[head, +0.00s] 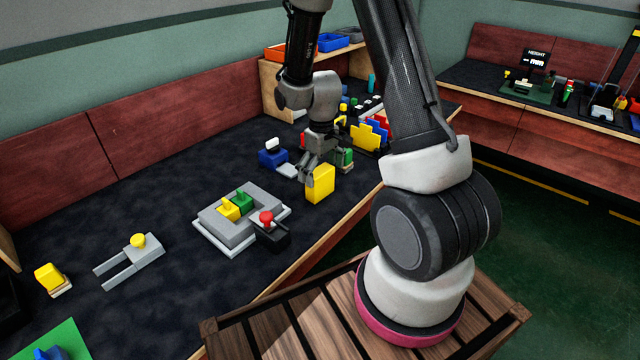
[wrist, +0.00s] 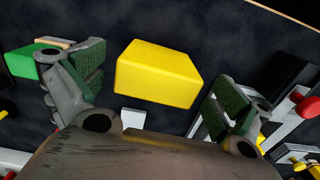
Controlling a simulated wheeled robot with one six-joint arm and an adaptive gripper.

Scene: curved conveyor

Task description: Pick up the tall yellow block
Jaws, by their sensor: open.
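The tall yellow block (head: 320,186) stands on the dark table near its front edge, right of centre in the head view. In the wrist view the yellow block (wrist: 158,74) lies between and a little beyond the two open fingers. My gripper (head: 312,172) is just above and beside the block in the head view. In the wrist view my gripper (wrist: 155,90) is open, with green pads on both sides, and a gap shows between each pad and the block. No contact is visible.
A grey fixture (head: 210,222) with yellow and green knobs and a black box with a red knob (head: 268,228) stand left of the block. A green block (head: 342,157) and a blue piece (head: 272,158) are close behind. The front table edge is near.

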